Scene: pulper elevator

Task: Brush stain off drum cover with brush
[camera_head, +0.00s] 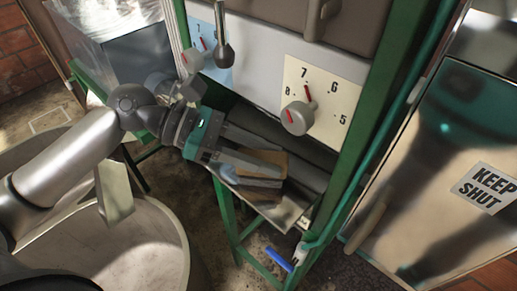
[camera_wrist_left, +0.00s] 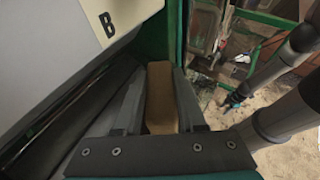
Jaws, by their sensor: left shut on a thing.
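My left gripper (camera_head: 276,168) reaches in from the left, under the machine's front panel. It is shut on a brown block-shaped brush (camera_head: 270,158). In the left wrist view the brush (camera_wrist_left: 160,92) sits between the two grey fingers of the left gripper (camera_wrist_left: 160,75). A dark grey rounded surface, which looks like the drum cover (camera_head: 308,172), lies behind and to the right of the fingers. I cannot tell whether the brush touches it. No stain can be made out; the gripper hides part of the surface. My right gripper is not in view.
The panel above has a dial with a red-marked knob (camera_head: 298,117) and a hanging lever (camera_head: 223,45). Green frame posts (camera_head: 375,115) stand beside it. A metal door with a KEEP SHUT sign (camera_head: 488,187) is at right. A large round tub (camera_head: 130,250) stands lower left.

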